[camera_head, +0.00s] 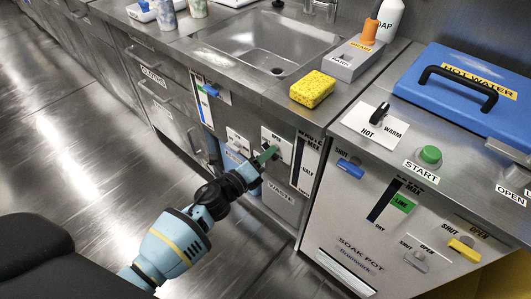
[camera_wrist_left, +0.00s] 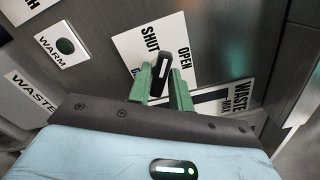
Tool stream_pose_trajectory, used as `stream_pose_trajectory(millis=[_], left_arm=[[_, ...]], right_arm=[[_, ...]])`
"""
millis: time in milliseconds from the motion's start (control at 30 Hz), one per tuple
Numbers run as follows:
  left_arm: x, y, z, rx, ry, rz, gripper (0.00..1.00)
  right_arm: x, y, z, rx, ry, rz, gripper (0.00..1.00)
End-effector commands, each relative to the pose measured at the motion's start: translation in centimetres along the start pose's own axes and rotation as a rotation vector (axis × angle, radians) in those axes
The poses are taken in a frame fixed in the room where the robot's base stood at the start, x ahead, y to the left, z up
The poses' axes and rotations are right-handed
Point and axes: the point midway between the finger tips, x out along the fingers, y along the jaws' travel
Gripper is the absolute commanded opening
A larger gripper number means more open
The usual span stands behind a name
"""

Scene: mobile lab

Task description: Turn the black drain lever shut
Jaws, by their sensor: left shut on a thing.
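My left gripper (camera_head: 266,155) reaches the front of the sink cabinet at a white plate (camera_head: 276,139) with the word OPEN showing. In the left wrist view its green fingers (camera_wrist_left: 161,88) are shut on the black lever (camera_wrist_left: 162,70), which has a white stripe. The lever's upper end lies close to the SHUT and OPEN words on its plate (camera_wrist_left: 138,45). In the head view the fingers and wrist hide the lever. My right gripper is not in view.
A sink (camera_head: 268,45) is above, with a yellow sponge (camera_head: 312,90) on the counter edge. To the right are a blue lever (camera_head: 350,169), a yellow lever (camera_head: 463,250) and a green START button (camera_head: 430,155). The floor at left is clear.

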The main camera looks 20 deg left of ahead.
Motion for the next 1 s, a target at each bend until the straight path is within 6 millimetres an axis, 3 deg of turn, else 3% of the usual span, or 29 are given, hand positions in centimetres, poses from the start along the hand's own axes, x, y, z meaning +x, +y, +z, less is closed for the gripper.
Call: stream_pose_trajectory(millis=[500,1000], left_arm=[[0.0,0.0,0.0,-0.420,0.000,0.002,0.00],[0.0,0.1,0.0,-0.560,0.001,0.001,0.00]], right_arm=[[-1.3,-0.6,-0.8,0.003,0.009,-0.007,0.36],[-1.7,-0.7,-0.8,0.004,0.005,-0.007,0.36]])
